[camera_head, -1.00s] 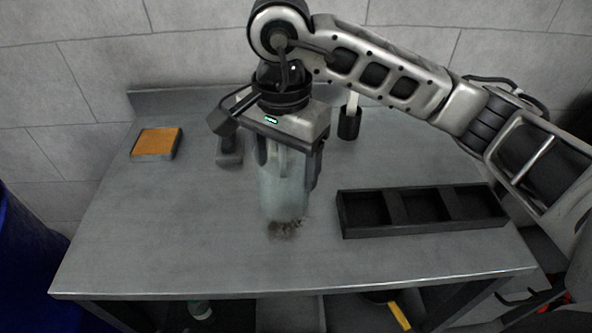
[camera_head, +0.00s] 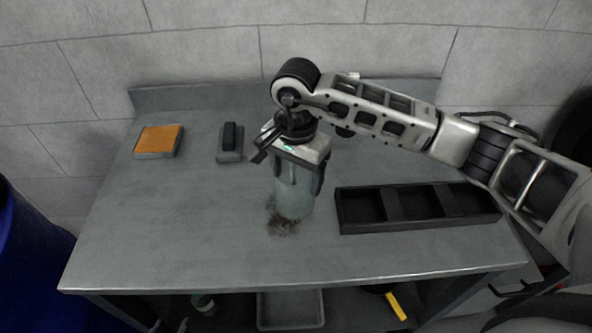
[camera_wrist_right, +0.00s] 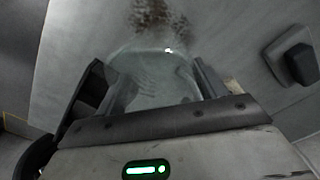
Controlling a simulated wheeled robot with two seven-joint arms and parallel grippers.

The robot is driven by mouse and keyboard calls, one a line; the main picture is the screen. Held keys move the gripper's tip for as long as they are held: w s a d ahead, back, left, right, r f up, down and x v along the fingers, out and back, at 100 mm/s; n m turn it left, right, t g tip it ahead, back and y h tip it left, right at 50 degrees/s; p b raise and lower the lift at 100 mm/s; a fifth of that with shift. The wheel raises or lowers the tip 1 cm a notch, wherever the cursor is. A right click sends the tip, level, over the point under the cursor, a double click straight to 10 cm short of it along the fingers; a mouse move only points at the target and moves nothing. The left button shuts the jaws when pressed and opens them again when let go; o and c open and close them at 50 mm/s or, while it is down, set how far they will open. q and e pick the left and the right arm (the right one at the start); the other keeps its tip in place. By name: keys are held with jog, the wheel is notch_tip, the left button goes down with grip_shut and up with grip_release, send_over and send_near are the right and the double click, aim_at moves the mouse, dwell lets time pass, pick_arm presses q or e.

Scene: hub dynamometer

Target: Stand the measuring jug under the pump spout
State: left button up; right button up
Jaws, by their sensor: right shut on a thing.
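The measuring jug (camera_head: 293,200) is a clear, pale vessel near the middle of the grey table, just behind a dark stain. My right gripper (camera_head: 298,180) is over it from above, shut on it. The jug looks upright, with its base at or close to the table top; I cannot tell whether it touches. In the right wrist view the clear jug (camera_wrist_right: 155,85) lies between the two fingers (camera_wrist_right: 160,92). My left gripper is not in view. I cannot make out a pump spout in these frames.
A black tray with compartments (camera_head: 345,228) is right of the jug. A grey block with a dark top (camera_head: 230,145) and an orange pad (camera_head: 158,140) stand at the back left. The dark stain (camera_head: 281,227) marks the table. The left and front table areas are clear.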

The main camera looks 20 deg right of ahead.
jog(key=shift+f+b, duration=0.25)
jog(key=shift+b, duration=0.05)
jog(key=o, duration=1)
jog(key=shift+r, duration=0.1)
